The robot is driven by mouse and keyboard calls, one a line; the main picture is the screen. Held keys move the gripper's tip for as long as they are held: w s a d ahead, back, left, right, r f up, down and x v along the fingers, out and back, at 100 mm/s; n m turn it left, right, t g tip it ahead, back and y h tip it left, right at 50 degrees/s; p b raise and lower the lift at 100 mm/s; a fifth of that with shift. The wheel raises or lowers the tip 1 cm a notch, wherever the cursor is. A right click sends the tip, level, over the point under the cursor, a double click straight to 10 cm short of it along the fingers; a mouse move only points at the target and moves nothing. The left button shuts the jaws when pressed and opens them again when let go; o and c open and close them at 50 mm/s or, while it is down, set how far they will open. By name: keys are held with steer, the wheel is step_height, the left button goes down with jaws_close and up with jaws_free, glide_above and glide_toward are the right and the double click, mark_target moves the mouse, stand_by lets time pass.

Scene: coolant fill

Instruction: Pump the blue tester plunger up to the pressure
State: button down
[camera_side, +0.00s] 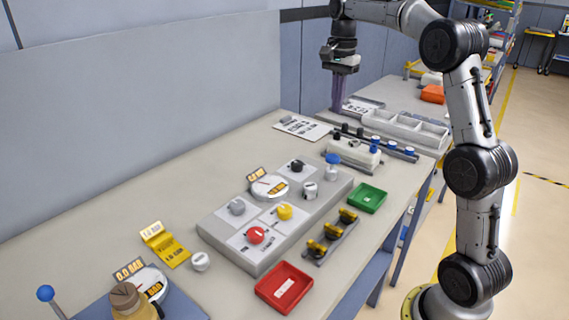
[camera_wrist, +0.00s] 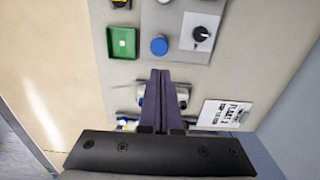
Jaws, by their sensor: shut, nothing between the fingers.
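A blue round cap on a short pale post (camera_side: 332,160) stands behind the green tray in the side view. It also shows as a blue disc (camera_wrist: 158,45) in the wrist view, just beyond my fingertips. A second blue part, a ball on a rod (camera_side: 45,292), is at the lower left beside a round gauge reading 0.0 BAR (camera_side: 148,282). I cannot tell for certain which is the tester plunger. My gripper (camera_side: 338,106) is shut and empty, pointing down above the far part of the bench. Its fingers (camera_wrist: 162,74) hide part of the pale block below.
A grey panel (camera_side: 222,232) with coloured knobs and a dial fills the middle bench. Green (camera_side: 367,197) and red (camera_side: 284,287) trays, a rack of yellow-black parts (camera_side: 330,240) and a pale block (camera_side: 352,155) stand nearby. A wall (camera_side: 140,110) bounds the left.

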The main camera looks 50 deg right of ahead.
mark_target(333, 156)
steer(key=shift+r, duration=0.65)
steer(key=shift+f, duration=0.1)
step_height(333, 156, down, 14)
steer(key=shift+r, duration=0.1)
steer(key=shift+f, duration=1.5)
steer(key=shift+s, duration=0.1)
